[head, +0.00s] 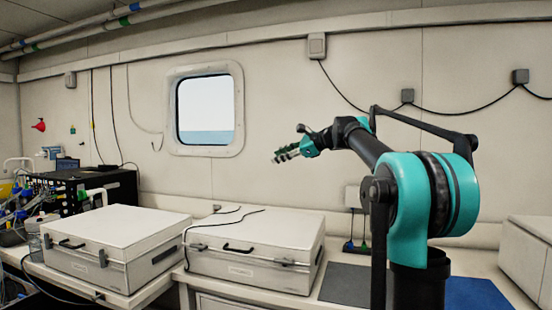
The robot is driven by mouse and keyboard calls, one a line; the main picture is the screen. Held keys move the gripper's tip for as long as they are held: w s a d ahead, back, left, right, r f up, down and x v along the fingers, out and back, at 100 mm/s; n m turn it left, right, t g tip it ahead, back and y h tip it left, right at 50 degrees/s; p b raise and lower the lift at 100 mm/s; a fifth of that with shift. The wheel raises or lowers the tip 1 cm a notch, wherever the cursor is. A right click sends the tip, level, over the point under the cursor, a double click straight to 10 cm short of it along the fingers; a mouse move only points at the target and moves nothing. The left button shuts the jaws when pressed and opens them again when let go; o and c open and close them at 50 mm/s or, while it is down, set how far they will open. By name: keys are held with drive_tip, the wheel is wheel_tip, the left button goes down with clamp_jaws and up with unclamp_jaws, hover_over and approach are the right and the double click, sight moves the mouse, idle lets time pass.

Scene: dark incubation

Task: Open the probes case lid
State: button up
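Two white cases with closed lids stand on the bench in the head view. The left case (118,228) has latches and a dark handle on its front. The middle case (262,232) has a dark handle on its front and a thin dark cable lying across its lid. Their labels are too small to read, so I cannot tell which is the probes case. My gripper (283,155) is raised in the air above and behind the middle case, pointing left, apart from both cases. Its fingers are too small and edge-on to judge their opening.
A black equipment box (95,190) with tubes and cables stands at the far left. A dark grey mat (345,283) and a blue mat (476,293) lie on the bench to the right. A white box (527,255) is at the right edge. The air above the cases looks clear.

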drive_tip(key=v, duration=0.7)
idle(0.6)
drive_tip(key=shift+s+d, duration=0.1)
drive_tip(key=shift+s, duration=0.05)
